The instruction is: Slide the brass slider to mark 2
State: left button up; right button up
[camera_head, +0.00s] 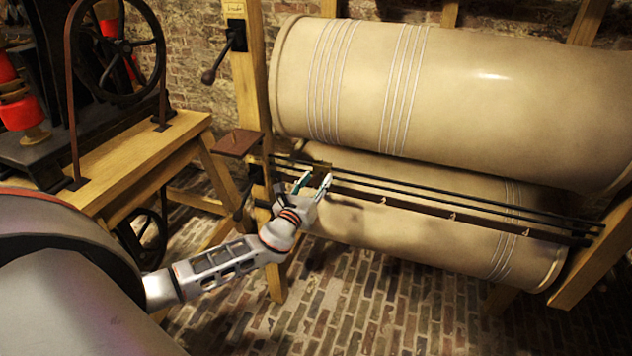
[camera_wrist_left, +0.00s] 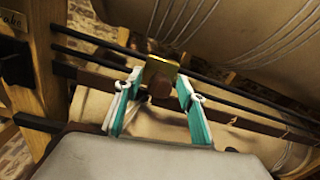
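The brass slider (camera_wrist_left: 160,76) sits on two dark parallel rails near their left end, with a brown knob (camera_wrist_left: 159,90) on its near side. In the head view the slider (camera_head: 321,168) is small and partly hidden behind my gripper. My left gripper (camera_head: 316,182) is at the rails in front of the slider. In the left wrist view its teal fingers (camera_wrist_left: 158,92) are spread, one on each side of the knob, with gaps between. Small pale marks show along the lower bar (camera_head: 453,216); I cannot read their numbers. My right gripper is not in view.
Two large cream cylinders, upper (camera_head: 470,90) and lower (camera_head: 400,235), lie behind the rails in a wooden frame (camera_head: 248,80). A small brown shelf (camera_head: 238,142) juts out at left. A wooden bench (camera_head: 130,155) with a wheel stands further left. The brick floor (camera_head: 380,310) is clear.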

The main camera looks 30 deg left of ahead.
aim_at(384, 196)
pick_arm(q)
grip_shut()
jog(key=w+d, duration=0.2)
jog(key=d, duration=0.7)
jog(key=w+d, duration=0.2)
jog(key=d, duration=0.8)
jog(key=shift+w+d, duration=0.25)
jog(key=shift+w, duration=0.1)
grip_release()
jog(key=shift+s, duration=0.1)
jog(key=s+d, duration=0.2)
jog(key=s, duration=0.9)
jog(key=shift+s, duration=0.3)
jog(key=shift+d, duration=0.1)
